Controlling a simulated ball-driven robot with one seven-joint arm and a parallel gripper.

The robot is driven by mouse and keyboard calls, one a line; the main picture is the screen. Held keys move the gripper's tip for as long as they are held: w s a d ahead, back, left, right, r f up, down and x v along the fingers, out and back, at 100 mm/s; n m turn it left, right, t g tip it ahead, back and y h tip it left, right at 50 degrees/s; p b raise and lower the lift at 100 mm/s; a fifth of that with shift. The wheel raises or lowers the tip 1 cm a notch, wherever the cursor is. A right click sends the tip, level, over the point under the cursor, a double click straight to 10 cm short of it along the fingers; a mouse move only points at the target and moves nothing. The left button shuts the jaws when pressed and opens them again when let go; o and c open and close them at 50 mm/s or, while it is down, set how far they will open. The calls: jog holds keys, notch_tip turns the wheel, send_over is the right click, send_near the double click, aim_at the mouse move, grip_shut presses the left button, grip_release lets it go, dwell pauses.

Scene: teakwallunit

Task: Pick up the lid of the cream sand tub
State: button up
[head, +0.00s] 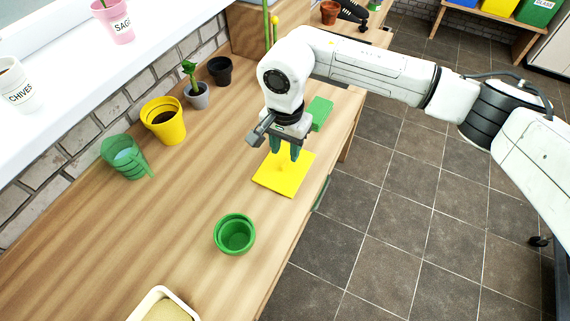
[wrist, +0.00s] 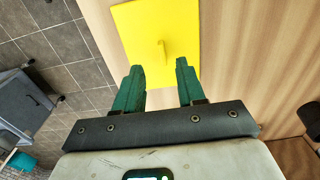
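A flat yellow square lid (head: 287,184) with a small upright handle lies on the wooden bench near its front edge. In the wrist view the yellow lid (wrist: 135,22) is ahead of the fingers, with its handle (wrist: 162,52) near the middle. My gripper (head: 285,154) points down over the lid's far part, with its two green fingers apart. The wrist view shows my gripper (wrist: 159,66) open and empty, with the handle in line with the gap. The cream tub (head: 146,303) holding sand stands at the bottom of the head view, partly cut off.
A green pot (head: 235,234) stands between the lid and the tub. A green watering can (head: 124,158), yellow pot (head: 164,122), small plant (head: 194,88) and black pot (head: 220,70) line the wall side.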

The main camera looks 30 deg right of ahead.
aim_at(285, 162)
jog(key=shift+w+f+p, duration=0.2)
jog(key=shift+f+p, duration=0.65)
jog(key=shift+f, duration=1.7)
jog(key=shift+c, duration=0.3)
grip_shut()
